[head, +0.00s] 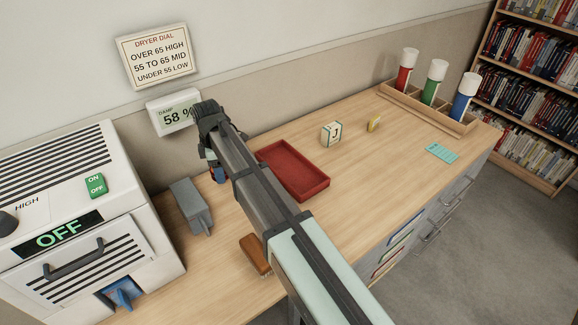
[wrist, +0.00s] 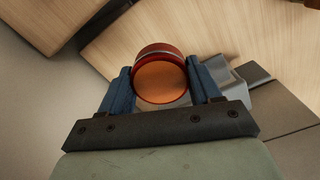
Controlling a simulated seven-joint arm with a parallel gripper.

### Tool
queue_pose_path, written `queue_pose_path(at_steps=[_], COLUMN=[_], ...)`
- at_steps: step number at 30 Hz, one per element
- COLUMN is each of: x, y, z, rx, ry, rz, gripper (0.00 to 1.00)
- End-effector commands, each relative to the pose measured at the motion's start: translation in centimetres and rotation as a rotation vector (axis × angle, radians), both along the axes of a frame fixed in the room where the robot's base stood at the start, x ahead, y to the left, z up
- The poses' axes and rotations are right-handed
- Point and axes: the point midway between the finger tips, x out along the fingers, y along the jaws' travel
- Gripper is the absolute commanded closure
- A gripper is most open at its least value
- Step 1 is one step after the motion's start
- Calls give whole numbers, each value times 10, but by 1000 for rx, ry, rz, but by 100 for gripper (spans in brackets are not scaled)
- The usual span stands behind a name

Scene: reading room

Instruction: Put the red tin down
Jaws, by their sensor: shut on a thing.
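The red tin (wrist: 160,74) is between the two blue fingers of my gripper (wrist: 161,80) in the wrist view, with its round orange end facing the camera. The fingers are shut on its sides. In the head view my gripper (head: 217,174) is mostly hidden behind my own arm, over the left part of the wooden bench (head: 345,190). Only a little blue and red shows there, beside the grey box. I cannot tell whether the tin touches the bench.
A grey box (head: 187,204) stands left of my gripper. A red tray (head: 300,171) lies to the right, empty where visible. A brown brush (head: 254,254) lies in front. The white dryer (head: 60,190) reads OFF; the damp display (head: 173,113) reads 58 %.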

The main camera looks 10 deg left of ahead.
Motion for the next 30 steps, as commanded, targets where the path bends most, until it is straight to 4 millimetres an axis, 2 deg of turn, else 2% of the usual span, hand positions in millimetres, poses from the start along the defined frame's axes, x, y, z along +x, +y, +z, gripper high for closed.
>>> queue_pose_path(at_steps=[5, 8, 11, 21, 30], x=[3, 10, 24, 79, 112], y=[-4, -15, -37, -144, -244], z=[2, 4, 6, 21, 33], rx=[0, 0, 0, 0, 0], ry=[0, 0, 0, -1, -1], rz=[-6, -26, -62, -235, -389], gripper=[70, 70, 70, 70, 70])
